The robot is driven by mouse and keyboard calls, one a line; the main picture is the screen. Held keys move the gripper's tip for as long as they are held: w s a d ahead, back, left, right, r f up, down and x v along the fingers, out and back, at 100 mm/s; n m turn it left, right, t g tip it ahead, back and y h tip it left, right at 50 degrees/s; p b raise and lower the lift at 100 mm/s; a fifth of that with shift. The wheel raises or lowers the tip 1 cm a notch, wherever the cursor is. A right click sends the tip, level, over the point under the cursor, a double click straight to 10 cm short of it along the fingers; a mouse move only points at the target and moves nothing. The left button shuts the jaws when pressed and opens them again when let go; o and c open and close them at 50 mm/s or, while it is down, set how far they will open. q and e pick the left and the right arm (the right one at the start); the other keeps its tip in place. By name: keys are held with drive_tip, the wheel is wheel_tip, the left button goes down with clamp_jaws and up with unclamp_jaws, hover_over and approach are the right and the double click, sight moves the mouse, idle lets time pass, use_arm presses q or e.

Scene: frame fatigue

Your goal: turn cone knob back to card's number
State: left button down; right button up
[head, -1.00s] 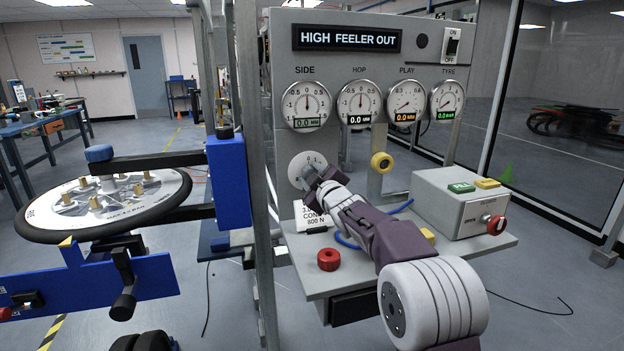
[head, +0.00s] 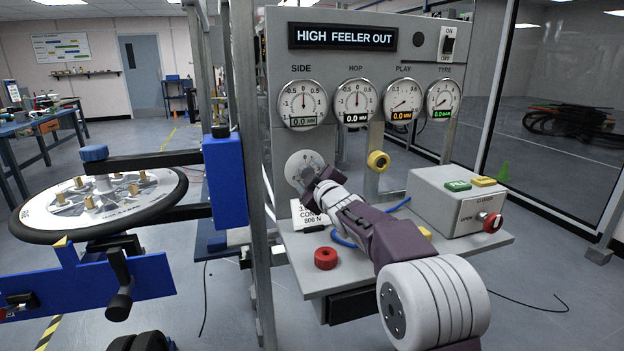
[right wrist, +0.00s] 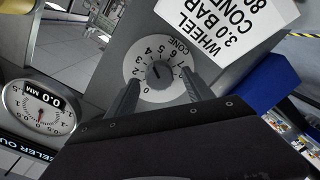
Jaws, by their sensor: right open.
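The cone knob (right wrist: 158,73) sits in the middle of a round white dial on the grey panel, with numbers and the word CONE around it. In the head view the dial (head: 297,160) is below the SIDE gauge, partly hidden by my gripper. My right gripper (right wrist: 161,80) is open, its two fingers either side of the knob over the dial. I cannot tell if they touch it. The knob's dark mark points up and left in the wrist view. The white card (right wrist: 235,40) lies beside the dial, reading WHEEL, 3.0 BAR, CONE; the head view shows 800 N. My left gripper is not in view.
Several gauges (head: 357,103) sit above, under a HIGH FEELER OUT display (head: 343,38). A red knob (head: 326,258) stands on the shelf below. A grey button box (head: 455,205) is to the right. A spoked wheel (head: 100,203) in a blue stand is to the left.

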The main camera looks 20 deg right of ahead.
drive_tip(key=s, duration=0.8)
drive_tip(key=shift+s+d+r, duration=0.2)
drive_tip(key=shift+s+d, duration=0.05)
